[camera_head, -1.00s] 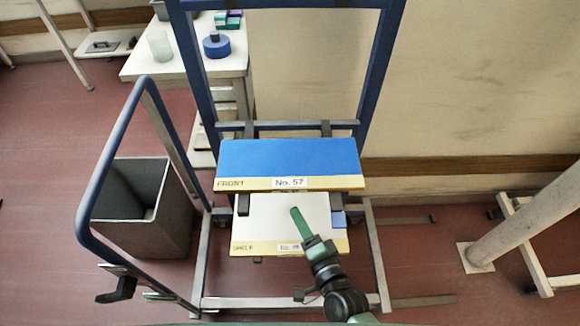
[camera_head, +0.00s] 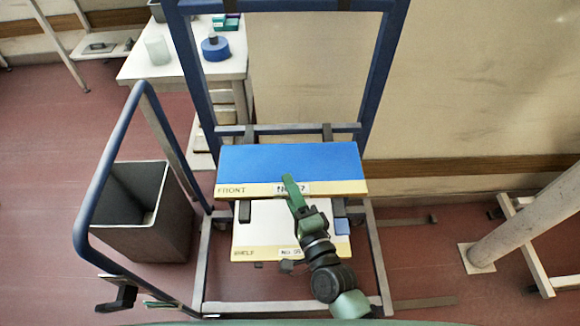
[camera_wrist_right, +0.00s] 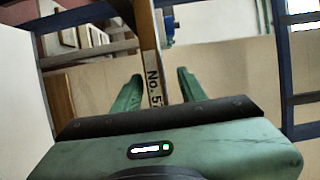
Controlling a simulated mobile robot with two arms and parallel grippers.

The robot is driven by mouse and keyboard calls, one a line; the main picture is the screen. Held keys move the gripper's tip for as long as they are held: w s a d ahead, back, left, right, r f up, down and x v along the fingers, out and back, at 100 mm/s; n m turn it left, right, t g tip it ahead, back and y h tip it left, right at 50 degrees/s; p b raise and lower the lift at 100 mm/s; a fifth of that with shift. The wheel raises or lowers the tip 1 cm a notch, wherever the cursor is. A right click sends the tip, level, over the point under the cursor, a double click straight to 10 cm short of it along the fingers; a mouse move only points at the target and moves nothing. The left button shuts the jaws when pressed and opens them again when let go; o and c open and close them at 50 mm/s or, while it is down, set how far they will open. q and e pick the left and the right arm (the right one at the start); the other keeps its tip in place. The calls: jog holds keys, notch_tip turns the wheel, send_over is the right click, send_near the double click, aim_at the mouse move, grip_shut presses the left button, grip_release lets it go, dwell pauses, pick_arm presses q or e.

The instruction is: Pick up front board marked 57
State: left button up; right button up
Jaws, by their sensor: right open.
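The front board (camera_head: 290,163) has a blue top and a cream front edge with the words FRONT and a No. label. It rests on the blue-framed rack, above a white shelf board (camera_head: 265,222). My right gripper (camera_head: 290,183) is open at the board's front edge and covers part of its label. In the right wrist view the board (camera_wrist_right: 152,62) shows edge-on, its label reading No. 57 in part. There it stands between the two open green fingers of the right gripper (camera_wrist_right: 159,88), with a gap to each side. My left gripper is not in view.
A blue guard rail (camera_head: 85,205) and a grey bin (camera_head: 150,215) stand to the left. A white table (camera_head: 150,70) with a blue roll (camera_head: 215,48) is behind left. A pale post (camera_head: 520,225) stands at right.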

aim_at(290, 170)
jog(key=x, duration=0.4)
jog(key=shift+w+a+f+p, duration=0.1)
jog(key=shift+w+f+p, duration=0.2)
jog(key=shift+w, duration=0.05)
grip_shut()
dwell(1.0)
jog(key=shift+r, duration=0.1)
